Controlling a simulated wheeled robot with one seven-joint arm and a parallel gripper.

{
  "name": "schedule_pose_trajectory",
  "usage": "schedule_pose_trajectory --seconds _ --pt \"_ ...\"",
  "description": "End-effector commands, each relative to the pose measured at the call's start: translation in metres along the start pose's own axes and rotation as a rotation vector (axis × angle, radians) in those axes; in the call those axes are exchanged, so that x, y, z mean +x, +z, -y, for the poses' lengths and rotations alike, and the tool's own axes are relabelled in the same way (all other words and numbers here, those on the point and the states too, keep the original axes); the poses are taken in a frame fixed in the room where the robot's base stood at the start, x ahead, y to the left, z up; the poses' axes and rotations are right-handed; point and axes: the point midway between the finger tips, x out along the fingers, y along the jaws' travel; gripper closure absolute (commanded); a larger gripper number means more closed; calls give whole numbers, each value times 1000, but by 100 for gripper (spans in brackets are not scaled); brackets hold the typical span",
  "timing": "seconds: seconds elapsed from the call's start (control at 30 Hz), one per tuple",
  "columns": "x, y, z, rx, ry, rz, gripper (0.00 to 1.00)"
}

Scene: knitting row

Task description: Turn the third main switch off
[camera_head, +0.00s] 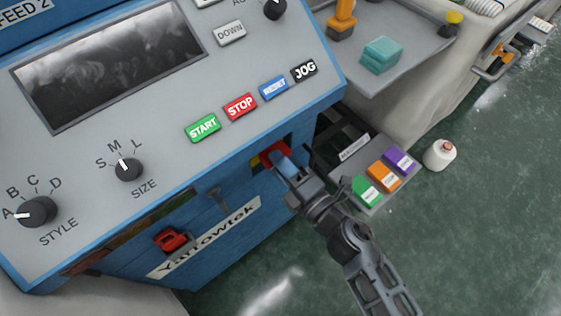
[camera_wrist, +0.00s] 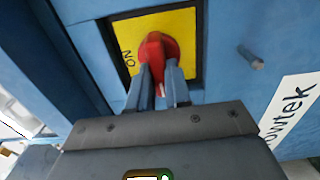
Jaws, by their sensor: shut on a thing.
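The main switch is a red rotary knob (camera_wrist: 155,48) on a yellow plate (camera_wrist: 182,24), set in the blue front of the machine. The letters of "ON" show on the plate's left side in the wrist view. My gripper (camera_wrist: 160,80) is shut on the red knob, a finger on each side of it. In the head view my gripper (camera_head: 285,165) reaches up to the same knob (camera_head: 272,152) below the panel edge. The fingers hide part of the knob and the lower plate, so any other marking there is hidden.
The control panel (camera_head: 100,150) overhangs the switch, with START (camera_head: 203,128), STOP (camera_head: 240,106) and other buttons.

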Motion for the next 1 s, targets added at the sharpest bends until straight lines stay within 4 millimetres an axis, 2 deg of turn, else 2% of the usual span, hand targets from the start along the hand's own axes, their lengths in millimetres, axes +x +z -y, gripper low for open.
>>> schedule_pose_trajectory --seconds 0.03,0.07,0.33,0.57,0.67,1.0 --pt "0 -1 1 -3 -2 -2 100" --pt "0 -1 1 -3 -2 -2 81" --pt "0 0 1 -1 -1 -1 56" --pt "-1 0 0 0 -1 -1 56" --pt "-8 0 1 0 -2 0 56" --pt "-60 0 2 -1 -3 0 56"
